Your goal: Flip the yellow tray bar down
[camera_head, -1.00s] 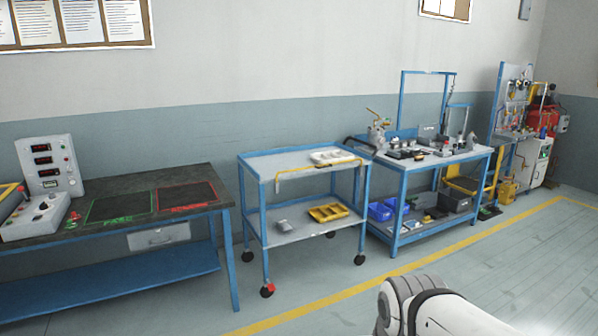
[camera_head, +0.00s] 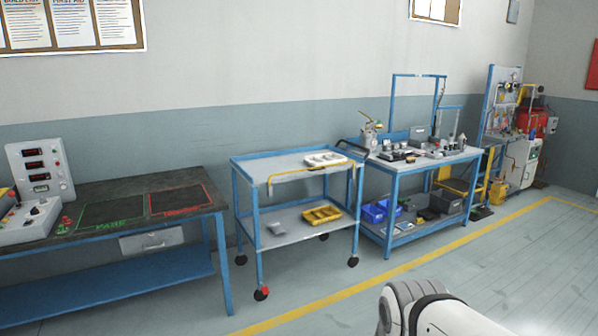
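The yellow tray bar (camera_head: 300,171) is a thin bar along the front edge of the top shelf of the blue cart (camera_head: 262,164). It runs level near the shelf's rim, with a short bent end at the left. At this distance I cannot tell exactly how its ends are hinged. A white tray (camera_head: 325,159) sits on the top shelf behind the bar. My gripper is out of view; only a white link of my arm shows at the bottom right, well apart from the cart.
A dark-topped bench (camera_head: 120,205) with a control box stands left of the cart. A cluttered blue workbench (camera_head: 425,161) stands to its right. The lower cart shelf holds a yellow tray (camera_head: 321,215). Open floor (camera_head: 300,270) with a yellow line lies in front.

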